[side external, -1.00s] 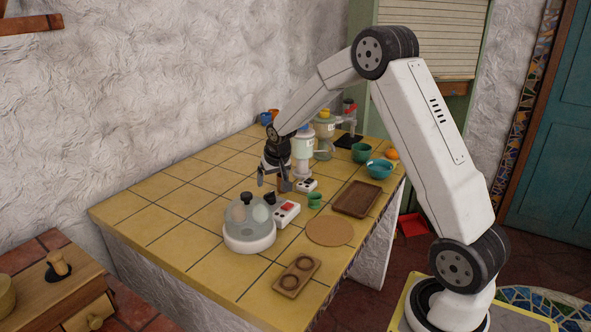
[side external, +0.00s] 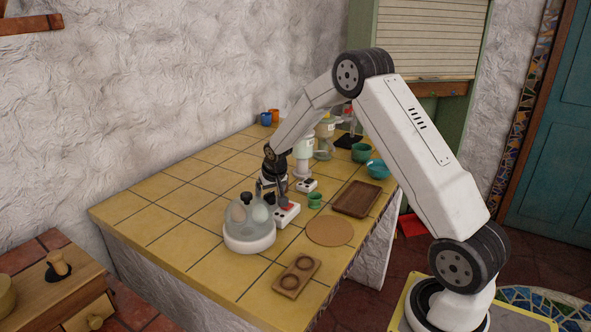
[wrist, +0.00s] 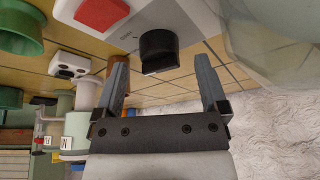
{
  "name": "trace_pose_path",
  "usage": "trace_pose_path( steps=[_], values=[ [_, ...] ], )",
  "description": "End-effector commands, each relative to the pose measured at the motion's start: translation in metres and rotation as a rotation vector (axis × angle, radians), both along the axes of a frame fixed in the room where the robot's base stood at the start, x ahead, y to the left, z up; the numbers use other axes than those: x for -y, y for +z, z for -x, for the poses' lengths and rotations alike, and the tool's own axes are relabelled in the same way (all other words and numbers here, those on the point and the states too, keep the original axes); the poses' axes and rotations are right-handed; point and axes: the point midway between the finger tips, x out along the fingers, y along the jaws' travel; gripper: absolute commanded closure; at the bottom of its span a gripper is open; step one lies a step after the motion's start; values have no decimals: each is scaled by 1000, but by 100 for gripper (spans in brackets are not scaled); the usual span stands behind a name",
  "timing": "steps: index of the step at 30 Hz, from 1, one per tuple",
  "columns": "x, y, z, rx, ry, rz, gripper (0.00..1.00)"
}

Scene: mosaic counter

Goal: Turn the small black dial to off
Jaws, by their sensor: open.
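The small black dial (wrist: 159,50) sits on a white control box with a red switch (wrist: 101,12) in the wrist view. The white box (side external: 286,214) is on the yellow tiled counter, right behind a clear-domed egg cooker (side external: 249,238). My gripper (wrist: 161,66) is open and empty. Its fingers point at the dial, one on either side of it in the picture, and the dial shows a little beyond the fingertips. In the side view my gripper (side external: 270,193) hangs low over the dial's end of the box and partly hides the dial. I cannot tell the dial's setting.
The egg cooker stands very close to my fingers. A second small white box (side external: 306,185), a green cup (side external: 315,200), a brown tray (side external: 344,207), a cork mat (side external: 330,231) and a wooden egg holder (side external: 297,276) lie nearby. The counter's left part is clear.

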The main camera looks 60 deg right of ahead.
Motion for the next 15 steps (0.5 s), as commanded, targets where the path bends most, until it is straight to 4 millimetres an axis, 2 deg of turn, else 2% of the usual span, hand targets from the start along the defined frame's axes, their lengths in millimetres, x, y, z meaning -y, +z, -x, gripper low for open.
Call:
trace_pose_path(
  steps=[6,15],
  values=[
    [3,-13,-4,-1,0,-1,7],
    [4,-16,-5,0,0,0,7]
  ],
)
